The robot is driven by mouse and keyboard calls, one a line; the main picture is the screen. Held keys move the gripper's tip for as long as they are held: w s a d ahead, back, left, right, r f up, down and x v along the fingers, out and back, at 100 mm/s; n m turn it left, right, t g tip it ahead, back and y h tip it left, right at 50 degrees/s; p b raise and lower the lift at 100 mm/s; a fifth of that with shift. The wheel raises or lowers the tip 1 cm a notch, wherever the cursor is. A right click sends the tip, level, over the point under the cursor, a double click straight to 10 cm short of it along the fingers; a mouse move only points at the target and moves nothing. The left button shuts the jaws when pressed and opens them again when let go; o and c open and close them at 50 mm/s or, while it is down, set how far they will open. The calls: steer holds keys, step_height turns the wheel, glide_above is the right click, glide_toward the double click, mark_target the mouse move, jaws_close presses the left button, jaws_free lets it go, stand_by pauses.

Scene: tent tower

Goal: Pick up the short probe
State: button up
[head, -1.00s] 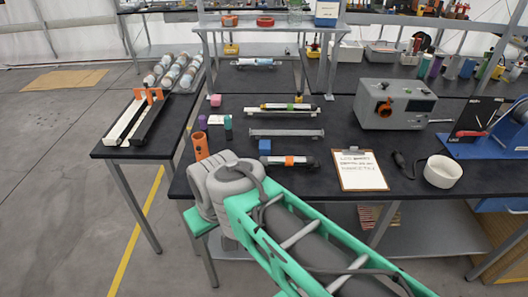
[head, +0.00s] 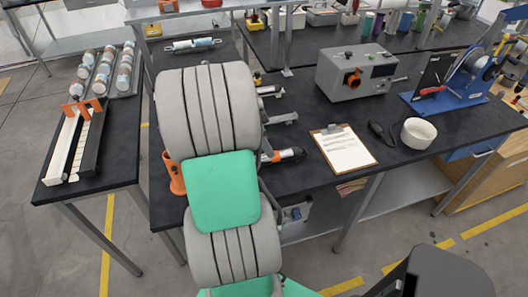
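A short dark probe with an orange band and a grey end (head: 284,155), which looks like the short probe, lies near the front edge of the black table (head: 310,115). Its left part is hidden behind my arm, which stands large and upright across the table's left half. My gripper does not show in the head view, so its state and its place relative to the probe cannot be seen. Just behind the probe, the right ends of a metal rail (head: 284,119) and of another long piece (head: 271,91) stick out from behind my arm.

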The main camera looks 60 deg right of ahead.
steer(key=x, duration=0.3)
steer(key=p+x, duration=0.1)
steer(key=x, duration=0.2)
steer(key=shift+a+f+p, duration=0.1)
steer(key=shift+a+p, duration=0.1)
steer(key=shift+p, duration=0.1)
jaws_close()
stand_by(0.4)
